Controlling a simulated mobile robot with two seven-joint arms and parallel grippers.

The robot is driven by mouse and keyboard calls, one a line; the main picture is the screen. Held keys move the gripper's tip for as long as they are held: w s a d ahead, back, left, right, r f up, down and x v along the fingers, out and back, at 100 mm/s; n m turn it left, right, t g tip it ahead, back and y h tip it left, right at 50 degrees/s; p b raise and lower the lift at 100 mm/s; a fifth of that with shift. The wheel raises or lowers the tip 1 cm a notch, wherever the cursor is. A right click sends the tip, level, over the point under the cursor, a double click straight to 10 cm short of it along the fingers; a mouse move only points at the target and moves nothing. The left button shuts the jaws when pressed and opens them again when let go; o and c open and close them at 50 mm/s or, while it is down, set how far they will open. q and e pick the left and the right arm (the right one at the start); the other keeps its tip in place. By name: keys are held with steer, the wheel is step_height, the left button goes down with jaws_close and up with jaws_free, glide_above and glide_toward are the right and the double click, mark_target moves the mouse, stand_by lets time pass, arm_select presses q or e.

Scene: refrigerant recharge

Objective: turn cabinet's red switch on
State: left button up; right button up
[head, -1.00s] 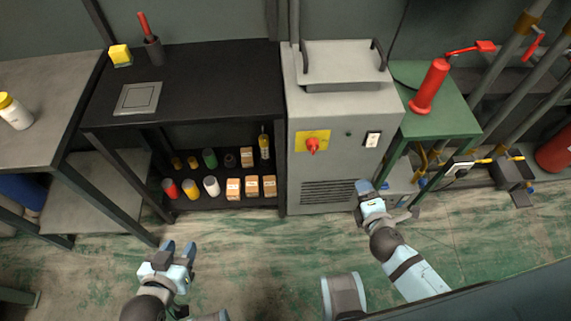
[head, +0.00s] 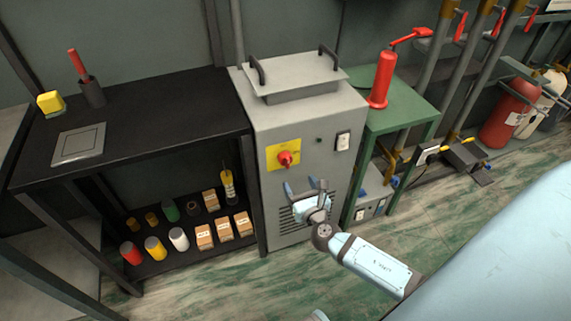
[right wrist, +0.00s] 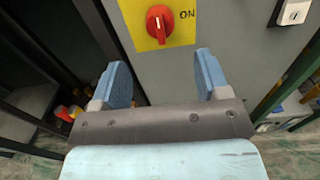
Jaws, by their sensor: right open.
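The grey cabinet (head: 310,122) stands in the middle of the head view. Its red switch (head: 285,158) is a rotary knob on a yellow plate (head: 270,154) on the front face. In the right wrist view the red switch (right wrist: 160,23) shows at the top, its white mark near vertical, with "ON" printed to its right on the plate. My right gripper (head: 305,188) is in front of the vent, below and slightly right of the switch. Its two blue fingers (right wrist: 163,80) are spread, with nothing between them, and apart from the switch. My left gripper is not in view.
A white rocker switch (head: 343,141) sits right of the red switch. A black shelf (head: 150,110) with cans and boxes stands left of the cabinet. A green table (head: 405,108) with a red pump (head: 382,80) stands right. Floor (head: 450,230) is clear in front.

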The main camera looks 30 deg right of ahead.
mark_target(289, 164)
steer(key=x, duration=0.8)
steer(key=shift+w+b, duration=0.15)
steer(key=shift+b, duration=0.15)
steer(key=shift+w, duration=0.6)
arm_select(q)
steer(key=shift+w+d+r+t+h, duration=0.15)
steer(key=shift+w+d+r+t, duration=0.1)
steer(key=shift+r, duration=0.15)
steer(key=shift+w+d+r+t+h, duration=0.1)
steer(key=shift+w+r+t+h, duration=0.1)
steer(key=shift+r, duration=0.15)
arm_select(e)
steer(key=shift+w+d, duration=0.1)
steer(key=shift+c, duration=0.5)
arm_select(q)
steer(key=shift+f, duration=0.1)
arm_select(e)
steer(key=c, duration=0.8)
